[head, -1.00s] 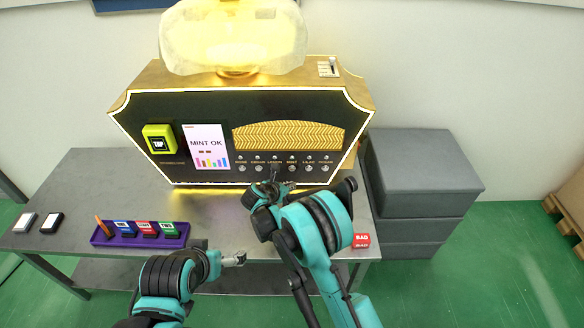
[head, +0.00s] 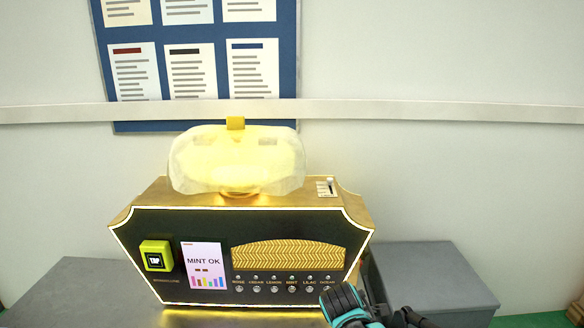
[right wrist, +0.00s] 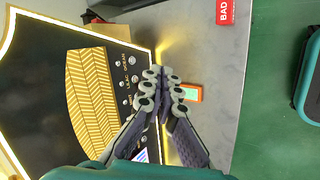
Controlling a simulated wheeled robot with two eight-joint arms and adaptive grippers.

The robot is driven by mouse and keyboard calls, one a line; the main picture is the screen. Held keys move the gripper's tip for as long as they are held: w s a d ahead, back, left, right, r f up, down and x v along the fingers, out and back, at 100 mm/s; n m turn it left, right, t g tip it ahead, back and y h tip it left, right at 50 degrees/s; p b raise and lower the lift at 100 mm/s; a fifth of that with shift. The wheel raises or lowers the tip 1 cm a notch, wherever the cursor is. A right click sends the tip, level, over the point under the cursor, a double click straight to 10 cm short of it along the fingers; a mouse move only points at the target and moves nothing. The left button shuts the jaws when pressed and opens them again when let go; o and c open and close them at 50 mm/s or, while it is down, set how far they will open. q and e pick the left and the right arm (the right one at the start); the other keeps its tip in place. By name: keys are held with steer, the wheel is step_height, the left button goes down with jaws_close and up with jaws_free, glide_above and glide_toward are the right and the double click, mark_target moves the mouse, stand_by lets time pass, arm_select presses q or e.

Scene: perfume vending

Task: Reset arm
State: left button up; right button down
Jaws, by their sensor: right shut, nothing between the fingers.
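My right gripper (right wrist: 164,80) is in the right wrist view with its two fingers together, shut and empty. It hangs in front of the machine, beside the row of knobs. In the head view only part of my right arm shows at the bottom edge; its gripper is out of frame there. My left arm and gripper are not in view. The vending machine (head: 185,222) is black and gold, with a lit screen (head: 205,266) reading "MINT OK". A glowing bottle-shaped top (head: 236,160) sits on it.
A small orange-rimmed block (right wrist: 193,93) lies on the grey table (right wrist: 205,45) beyond my fingers. A red "BAD" block (right wrist: 225,12) lies near the table edge. A grey box (head: 435,278) stands right of the machine. A blue notice board (head: 228,60) hangs behind.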

steer(key=s+d+m+y, duration=0.2)
steer(key=s+m, duration=1.1)
steer(key=s, duration=0.7)
steer(key=shift+s+d+f+m+y, duration=0.3)
steer(key=shift+d+f+m, duration=0.1)
steer(key=shift+d, duration=0.4)
